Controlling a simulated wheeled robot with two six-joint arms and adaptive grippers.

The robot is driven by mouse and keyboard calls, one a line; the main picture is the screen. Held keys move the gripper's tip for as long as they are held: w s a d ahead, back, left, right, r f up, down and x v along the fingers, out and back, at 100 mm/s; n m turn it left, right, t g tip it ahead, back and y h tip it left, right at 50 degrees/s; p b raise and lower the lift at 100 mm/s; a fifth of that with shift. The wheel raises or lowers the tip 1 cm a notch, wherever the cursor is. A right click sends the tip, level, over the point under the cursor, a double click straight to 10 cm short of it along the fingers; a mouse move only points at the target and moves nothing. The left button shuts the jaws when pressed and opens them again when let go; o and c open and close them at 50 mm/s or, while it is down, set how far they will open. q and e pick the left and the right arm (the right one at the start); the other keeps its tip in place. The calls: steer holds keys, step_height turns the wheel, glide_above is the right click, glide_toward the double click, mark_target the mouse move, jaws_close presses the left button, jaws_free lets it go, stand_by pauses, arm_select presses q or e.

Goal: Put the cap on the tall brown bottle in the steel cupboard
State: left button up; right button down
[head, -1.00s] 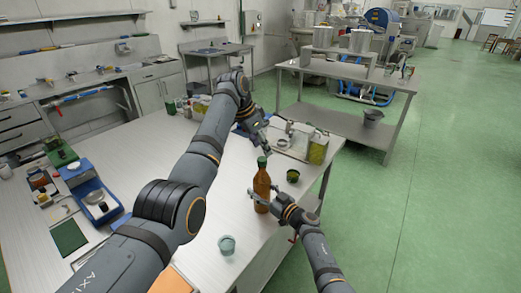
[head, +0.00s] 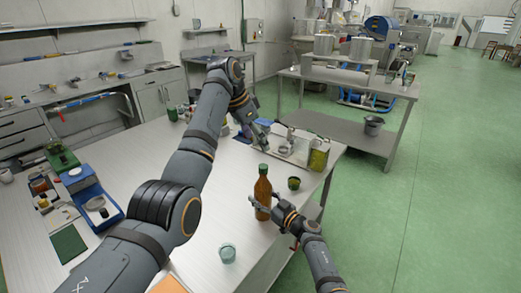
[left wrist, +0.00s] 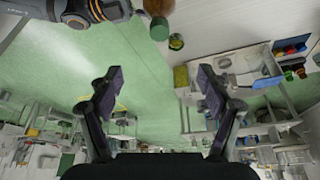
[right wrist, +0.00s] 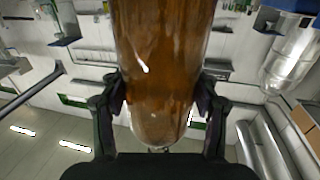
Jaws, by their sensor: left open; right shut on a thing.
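The tall brown bottle (head: 263,193) is upright at the right part of the white table, with a green cap (head: 263,169) seated on its top. My right gripper (head: 264,206) is shut around its lower body; the right wrist view shows the brown glass (right wrist: 160,70) between the fingers. I cannot tell whether its base touches the table. My left gripper (head: 256,136) is open and empty, above and behind the bottle, apart from the cap. In the left wrist view its fingers (left wrist: 160,90) are spread with nothing between them, and part of the bottle shows at the top.
A green cup (head: 294,183) stands right of the bottle and a pale cup (head: 227,252) in front. A tray (head: 285,148) and a yellow-green tin (head: 319,155) lie behind. Grey cupboards (head: 160,95) line the wall. The table's right edge is near.

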arm_select(q)
steer(key=v, duration=0.6)
steer(key=shift+a, duration=0.1)
arm_select(e)
steer(key=shift+c, duration=1.3)
jaws_free()
steer(key=shift+s, duration=0.1)
steer(key=v, duration=1.2)
